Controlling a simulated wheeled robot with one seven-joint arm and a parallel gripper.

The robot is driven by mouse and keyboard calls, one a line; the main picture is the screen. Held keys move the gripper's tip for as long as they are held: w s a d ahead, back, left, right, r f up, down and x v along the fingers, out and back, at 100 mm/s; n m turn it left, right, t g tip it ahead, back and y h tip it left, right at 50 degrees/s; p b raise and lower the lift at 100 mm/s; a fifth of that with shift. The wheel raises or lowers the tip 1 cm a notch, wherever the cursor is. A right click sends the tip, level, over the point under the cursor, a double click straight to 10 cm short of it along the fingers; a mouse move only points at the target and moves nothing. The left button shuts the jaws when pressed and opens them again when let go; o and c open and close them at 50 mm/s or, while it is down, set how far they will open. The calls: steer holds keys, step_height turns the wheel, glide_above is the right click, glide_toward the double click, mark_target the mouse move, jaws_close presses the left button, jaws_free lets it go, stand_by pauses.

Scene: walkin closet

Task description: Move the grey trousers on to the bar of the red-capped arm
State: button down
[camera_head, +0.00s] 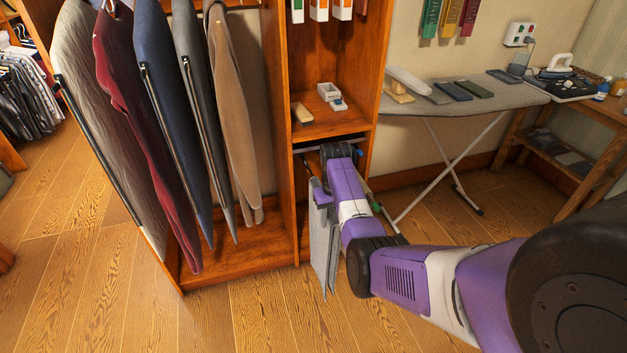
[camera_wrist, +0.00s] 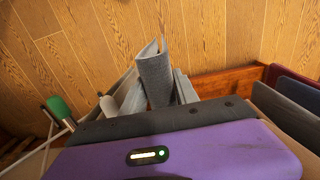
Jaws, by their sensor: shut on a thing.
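The grey trousers (camera_head: 321,240) hang folded in front of the wardrobe's lower bay in the head view, beside my forearm. In the wrist view the grey trousers (camera_wrist: 154,78) stand out between the fingers of my gripper (camera_wrist: 157,98), which is shut on them. My arm hides much of the rack below the shelf in the head view. A green-capped arm (camera_wrist: 60,108) shows at the left of the wrist view. A blue cap (camera_head: 359,154) shows just right of my wrist in the head view. I cannot make out a red cap in either view.
Several garments, among them a dark red one (camera_head: 133,140), hang left of the bay's upright panel (camera_head: 283,130). A shelf (camera_head: 325,125) with small items is above my wrist. An ironing board (camera_head: 450,103) stands right. The wooden floor (camera_head: 230,315) in front is clear.

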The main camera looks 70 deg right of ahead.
steer(key=shift+d, duration=0.1)
steer(key=shift+w+d+b, duration=0.35)
steer(key=shift+b, duration=0.3)
steer(key=shift+w+d+b, duration=0.8)
steer(key=shift+d+b, duration=0.1)
steer(key=shift+b, duration=0.35)
steer(key=w+d+b, duration=0.1)
steer(key=d+b, duration=0.1)
steer(key=b, duration=0.1)
steer(key=shift+w+d, duration=0.1)
steer(key=shift+w, duration=0.3)
steer(key=shift+w+d+b, duration=0.2)
steer(key=shift+d+b, duration=0.05)
steer(key=shift+b, duration=0.4)
steer(key=shift+r, duration=0.1)
steer(key=shift+w, duration=0.1)
steer(key=shift+w+d+b, duration=0.1)
steer(key=shift+d+b, duration=0.1)
steer(key=shift+b, duration=0.3)
steer(key=w+d+b, duration=0.2)
steer(key=d+b, duration=0.1)
steer(key=b, duration=0.4)
steer(key=shift+w, duration=0.25)
